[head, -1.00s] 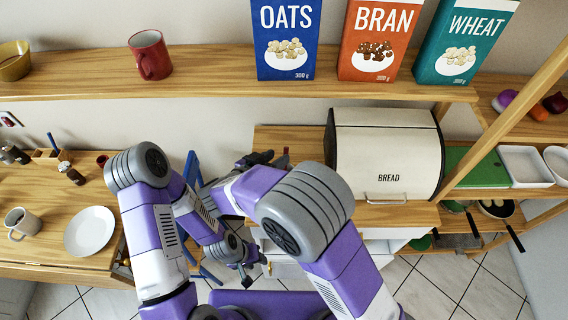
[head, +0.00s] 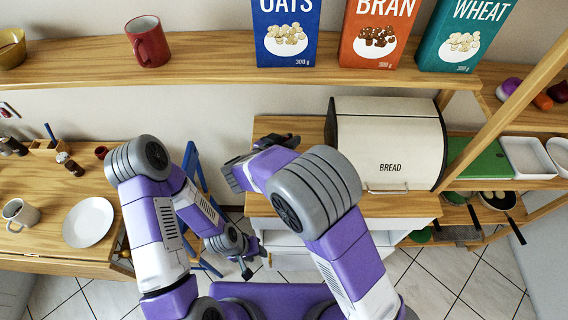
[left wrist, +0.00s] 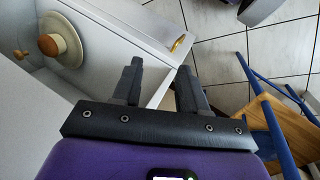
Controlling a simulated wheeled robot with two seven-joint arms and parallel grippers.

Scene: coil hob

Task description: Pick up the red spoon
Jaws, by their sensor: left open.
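I cannot make out a red spoon in either view now. My left gripper (head: 246,266) is low in front of the white cabinet under the counter, pointing down. In the left wrist view its two dark fingers (left wrist: 160,85) stand apart with nothing between them, over the cabinet's white edge and the floor. My right gripper (head: 278,141) is over the wooden counter, left of the bread box. It is largely hidden behind its own forearm, so its jaws cannot be judged.
The bread box (head: 385,143) stands on the counter (head: 400,207). A blue folding frame (head: 192,165) stands between counter and left table. That table bears a white plate (head: 88,222) and a mug (head: 20,213). A red mug (head: 147,42) and cereal boxes stand on the shelf above.

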